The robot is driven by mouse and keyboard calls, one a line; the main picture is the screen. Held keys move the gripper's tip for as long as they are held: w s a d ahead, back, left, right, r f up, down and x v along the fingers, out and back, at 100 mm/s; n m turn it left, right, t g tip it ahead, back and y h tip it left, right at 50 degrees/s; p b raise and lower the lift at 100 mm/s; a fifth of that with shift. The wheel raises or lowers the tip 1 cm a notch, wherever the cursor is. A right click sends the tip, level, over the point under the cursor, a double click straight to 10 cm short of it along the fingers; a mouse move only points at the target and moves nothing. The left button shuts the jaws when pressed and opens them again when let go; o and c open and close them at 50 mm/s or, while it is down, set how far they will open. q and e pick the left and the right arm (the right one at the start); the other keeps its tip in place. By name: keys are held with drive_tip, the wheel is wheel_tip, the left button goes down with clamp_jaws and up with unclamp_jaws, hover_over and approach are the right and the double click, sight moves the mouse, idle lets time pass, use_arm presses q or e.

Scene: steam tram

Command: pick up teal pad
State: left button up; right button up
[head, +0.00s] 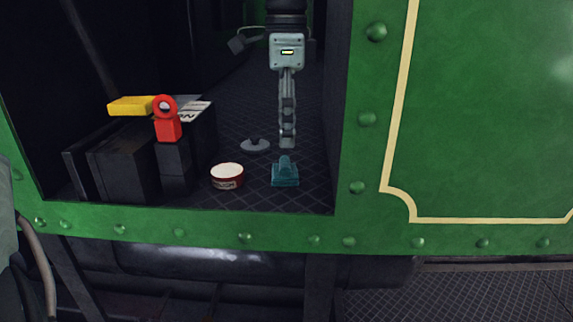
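The teal pad (285,177) is a small blue-green block with a raised knob on top. It sits on the dark patterned floor inside the green doorway. A grey gripper (287,145) of mine points straight down, its tips just above and behind the pad in the picture, apart from it. It appears to be my right one, though its arm leaves the top edge and the side is unclear. Its fingers overlap edge-on, so their opening does not show. Nothing is visible in them. My other gripper is not in view.
A round red-and-white tin (227,176) stands left of the pad, with a grey disc (255,146) behind it. Dark boxes (123,168) bear a yellow block (131,106) and a red ring-topped piece (167,127). The green riveted frame (343,150) bounds the opening at right and below.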

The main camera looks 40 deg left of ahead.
sight(287, 161)
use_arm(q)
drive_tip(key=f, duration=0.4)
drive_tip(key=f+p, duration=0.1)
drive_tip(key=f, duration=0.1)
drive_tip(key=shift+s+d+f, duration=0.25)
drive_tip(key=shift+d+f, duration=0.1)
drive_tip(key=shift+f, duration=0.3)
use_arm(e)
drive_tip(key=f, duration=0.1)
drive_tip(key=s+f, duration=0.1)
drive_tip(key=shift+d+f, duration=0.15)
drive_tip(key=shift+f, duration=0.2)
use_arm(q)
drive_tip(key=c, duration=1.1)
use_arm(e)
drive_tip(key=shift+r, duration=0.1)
